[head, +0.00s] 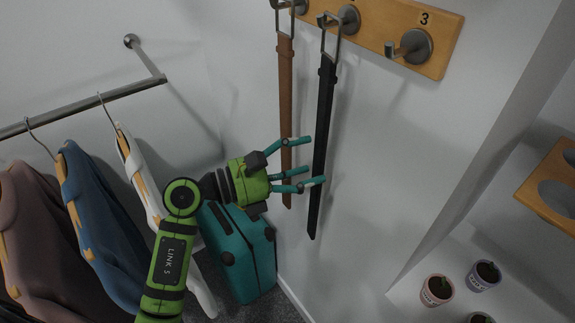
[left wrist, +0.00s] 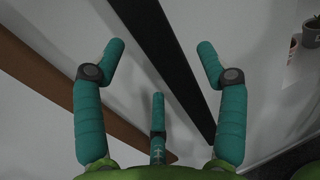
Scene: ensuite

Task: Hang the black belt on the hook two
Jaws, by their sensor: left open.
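The black belt (head: 323,130) hangs nearly straight down the wall, its metal buckle (head: 331,38) looped over hook two (head: 348,19), the middle hook of the wooden rack. My left gripper (head: 308,163) has its three teal fingers spread open beside the belt's lower half, pointing toward it. In the left wrist view, the black belt (left wrist: 165,55) runs through the space between the open fingertips (left wrist: 160,65), with no finger closed on it. Whether a fingertip touches it, I cannot tell. My right gripper is in neither view.
A brown belt (head: 285,95) hangs on the hook left of the black one, close behind my left fingers. Hook three (head: 410,45) is empty. Clothes (head: 90,220) hang at left; a teal suitcase (head: 240,255) stands below. Small pots (head: 437,290) are lower right.

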